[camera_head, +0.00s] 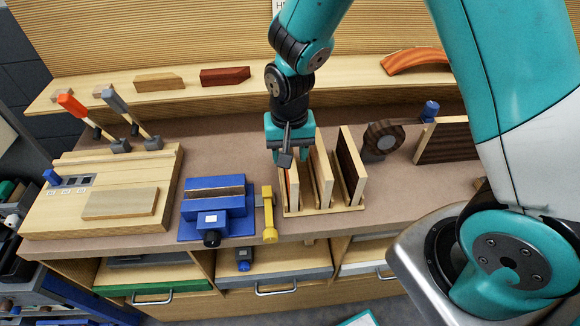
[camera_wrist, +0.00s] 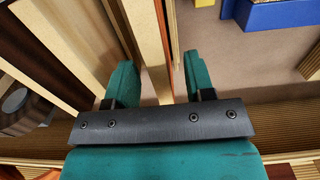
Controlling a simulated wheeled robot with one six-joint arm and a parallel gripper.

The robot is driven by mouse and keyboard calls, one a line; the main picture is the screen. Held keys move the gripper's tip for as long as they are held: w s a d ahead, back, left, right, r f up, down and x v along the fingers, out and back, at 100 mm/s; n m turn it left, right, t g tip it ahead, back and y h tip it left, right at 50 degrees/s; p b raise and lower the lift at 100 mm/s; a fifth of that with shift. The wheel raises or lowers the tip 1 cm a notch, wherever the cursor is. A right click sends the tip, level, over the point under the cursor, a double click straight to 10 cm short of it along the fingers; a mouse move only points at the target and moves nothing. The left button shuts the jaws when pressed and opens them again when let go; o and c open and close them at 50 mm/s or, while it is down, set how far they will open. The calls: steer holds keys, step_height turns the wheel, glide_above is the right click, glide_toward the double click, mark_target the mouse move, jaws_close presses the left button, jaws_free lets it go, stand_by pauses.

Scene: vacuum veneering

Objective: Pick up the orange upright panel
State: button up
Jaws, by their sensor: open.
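The orange upright panel (camera_head: 293,187) stands in the leftmost place of a wooden rack (camera_head: 322,209), its orange face partly hidden by my gripper. Behind it to the right stand a light wood panel (camera_head: 321,178) and a dark brown panel (camera_head: 350,170). My gripper (camera_head: 289,152) is open and points down over the orange panel's top. In the wrist view, a pale panel edge with an orange-brown strip (camera_wrist: 164,28) runs between the two green fingers (camera_wrist: 160,75), with gaps on both sides. I cannot tell how far the fingertips reach down beside it.
A blue vise (camera_head: 216,205) and a yellow clamp (camera_head: 268,213) stand close left of the rack. A wooden board station (camera_head: 110,210) is further left. A dark roll dispenser (camera_head: 384,140) stands to the right. A shelf (camera_head: 270,91) with wood pieces runs behind.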

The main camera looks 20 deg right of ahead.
steer(key=shift+f+p, duration=0.45)
steer(key=shift+f, duration=1.5)
jaws_close()
steer(key=shift+r, duration=0.1)
